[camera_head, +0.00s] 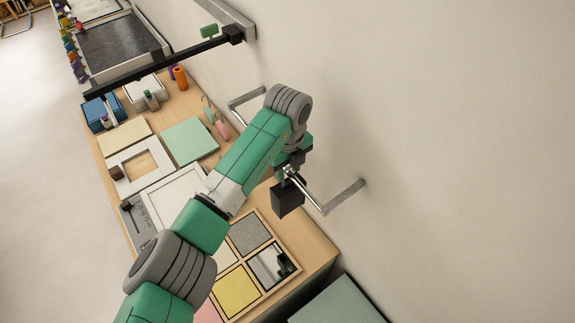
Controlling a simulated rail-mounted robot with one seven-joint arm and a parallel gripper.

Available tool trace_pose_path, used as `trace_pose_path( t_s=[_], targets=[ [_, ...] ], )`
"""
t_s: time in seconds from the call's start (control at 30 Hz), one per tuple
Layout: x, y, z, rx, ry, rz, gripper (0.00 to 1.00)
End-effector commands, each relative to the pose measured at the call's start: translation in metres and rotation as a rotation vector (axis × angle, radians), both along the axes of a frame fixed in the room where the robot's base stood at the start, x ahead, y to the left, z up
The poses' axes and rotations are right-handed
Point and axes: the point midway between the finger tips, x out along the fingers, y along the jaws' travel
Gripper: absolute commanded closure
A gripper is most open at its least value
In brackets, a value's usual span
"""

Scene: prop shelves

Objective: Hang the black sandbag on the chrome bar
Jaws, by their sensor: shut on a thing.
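The chrome bar (308,191) stands off the wall on two brackets. Its middle is hidden behind my arm. The black sandbag (287,199) is a dark block right below my gripper, close beside the near part of the bar. My gripper (290,172) is at the bar and shut on the upper part of the sandbag. The fingertips are small and partly hidden, and I cannot tell whether the bag's hook or loop touches the bar.
A wooden table (318,250) below holds a framed set of coloured tiles (238,291), a green panel (190,141) and an orange cylinder (180,78). A black rail (165,63) crosses at the upper left. The wall is close on the right.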

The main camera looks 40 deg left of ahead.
Motion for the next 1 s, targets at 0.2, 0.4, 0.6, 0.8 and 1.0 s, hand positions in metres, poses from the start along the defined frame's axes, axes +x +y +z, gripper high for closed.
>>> trace_pose_path(
  t_s=[0.2, 0.4, 0.6, 0.8, 1.0],
  targets=[
    [0.001, 0.000, -0.001, 0.002, -0.002, 0.000, 1.00],
    [0.000, 0.000, -0.001, 0.002, -0.002, 0.000, 0.54],
    [0.000, 0.000, -0.001, 0.001, -0.001, 0.000, 0.37],
    [0.000, 0.000, 0.000, 0.000, 0.000, 0.000, 0.37],
    [0.001, 0.000, 0.037, 0.003, -0.003, -0.001, 0.37]
  ],
)
